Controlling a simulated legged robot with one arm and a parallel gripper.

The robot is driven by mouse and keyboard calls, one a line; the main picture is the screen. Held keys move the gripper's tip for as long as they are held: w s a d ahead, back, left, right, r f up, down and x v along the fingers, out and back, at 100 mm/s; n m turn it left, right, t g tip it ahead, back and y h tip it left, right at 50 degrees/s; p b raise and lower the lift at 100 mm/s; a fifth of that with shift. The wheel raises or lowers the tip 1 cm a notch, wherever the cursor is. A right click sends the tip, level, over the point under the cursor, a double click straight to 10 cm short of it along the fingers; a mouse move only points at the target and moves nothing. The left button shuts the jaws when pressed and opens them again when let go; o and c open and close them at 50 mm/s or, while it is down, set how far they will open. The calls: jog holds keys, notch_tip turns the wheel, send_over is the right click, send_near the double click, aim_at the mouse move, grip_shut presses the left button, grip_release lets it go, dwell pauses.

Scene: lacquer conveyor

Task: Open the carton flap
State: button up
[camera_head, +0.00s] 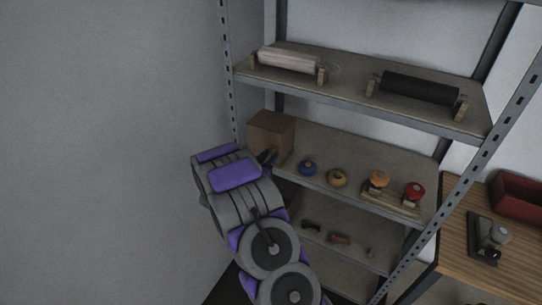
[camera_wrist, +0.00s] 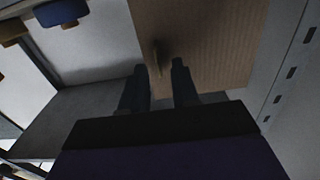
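The brown carton (camera_head: 270,132) stands at the left end of the middle shelf in the head view. In the wrist view the carton (camera_wrist: 215,40) fills the upper middle, and a small brown tab (camera_wrist: 157,57) sticks out from its face. My gripper (camera_head: 269,158) is in front of the carton's lower part. In the wrist view the two dark fingers of my gripper (camera_wrist: 160,72) are apart, with the tab just beyond and between their tips. I see nothing held between them. I cannot tell whether a finger touches the carton. The flap looks closed against the carton.
The middle shelf (camera_head: 331,150) also holds a blue roll (camera_head: 308,167), a yellow roll (camera_head: 337,178), and orange (camera_head: 378,179) and red (camera_head: 414,190) pieces. A perforated rack post (camera_head: 228,75) stands left of the carton. A wooden table (camera_head: 470,240) is at right.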

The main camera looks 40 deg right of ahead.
jog(key=shift+x, duration=1.05)
jog(key=shift+c, duration=0.4)
grip_shut()
jog(key=shift+a, duration=0.1)
